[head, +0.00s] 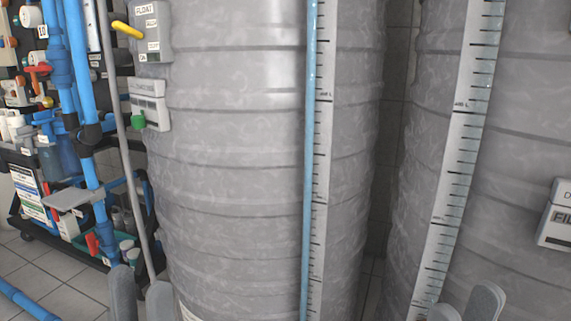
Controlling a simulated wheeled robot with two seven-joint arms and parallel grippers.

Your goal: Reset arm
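My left gripper (141,296) shows at the bottom left edge, with two grey fingertips apart and nothing visible between them. It is in front of the lower left side of the large grey ribbed tank (235,170). My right gripper (464,308) shows at the bottom right edge, also with its two fingertips apart and nothing visible between them. It is in front of the second grey tank (525,130). The rest of both arms is out of view.
A control box (151,30) with a yellow lever (126,29) and a smaller box (149,103) with a green knob are on the left tank. A pipe rack (75,110) stands at left. White level scales (322,130) run down the tanks. Tiled floor (50,270) shows at lower left.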

